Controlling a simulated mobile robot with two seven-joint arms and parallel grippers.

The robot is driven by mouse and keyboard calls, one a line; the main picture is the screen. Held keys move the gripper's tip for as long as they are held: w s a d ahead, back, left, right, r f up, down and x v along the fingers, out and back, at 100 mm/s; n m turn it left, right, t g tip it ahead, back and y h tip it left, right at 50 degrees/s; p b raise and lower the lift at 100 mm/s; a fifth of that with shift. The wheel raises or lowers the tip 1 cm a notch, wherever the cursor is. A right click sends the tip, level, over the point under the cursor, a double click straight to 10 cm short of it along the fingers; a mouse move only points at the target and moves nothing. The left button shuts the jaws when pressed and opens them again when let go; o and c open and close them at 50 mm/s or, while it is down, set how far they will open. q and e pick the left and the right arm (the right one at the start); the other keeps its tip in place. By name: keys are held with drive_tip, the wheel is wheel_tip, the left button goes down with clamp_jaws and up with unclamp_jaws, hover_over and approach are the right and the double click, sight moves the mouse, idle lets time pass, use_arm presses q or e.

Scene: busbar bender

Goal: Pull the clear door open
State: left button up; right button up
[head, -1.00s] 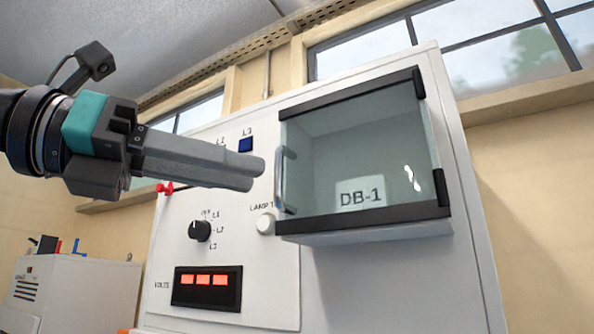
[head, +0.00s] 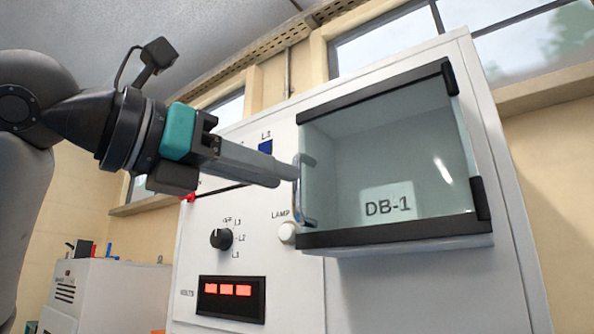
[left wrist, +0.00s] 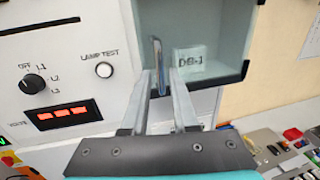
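The clear door (head: 385,150) covers a box on the white cabinet front and looks closed. It has black strips along its top and bottom and a shiny vertical handle (head: 304,190) at its left edge. A plate marked DB-1 (head: 388,207) shows behind it. My left gripper (head: 292,174) points right, with its fingertips at the handle. In the left wrist view my left gripper (left wrist: 161,78) is open, and the handle (left wrist: 155,62) stands between the fingertips, nearer the left finger. I cannot tell whether a finger touches it. My right gripper is not in view.
Left of the door are a white lamp test button (head: 287,232), a black rotary knob (head: 221,239) and a lit red volts display (head: 231,298). Another white machine (head: 105,297) stands at lower left. Several coloured parts (left wrist: 290,137) lie at lower right in the wrist view.

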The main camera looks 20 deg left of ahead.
sight(297, 206)
use_arm(q)
drive_tip(key=shift+p+x, duration=0.5)
drive_tip(key=shift+x, duration=1.8)
clamp_jaws()
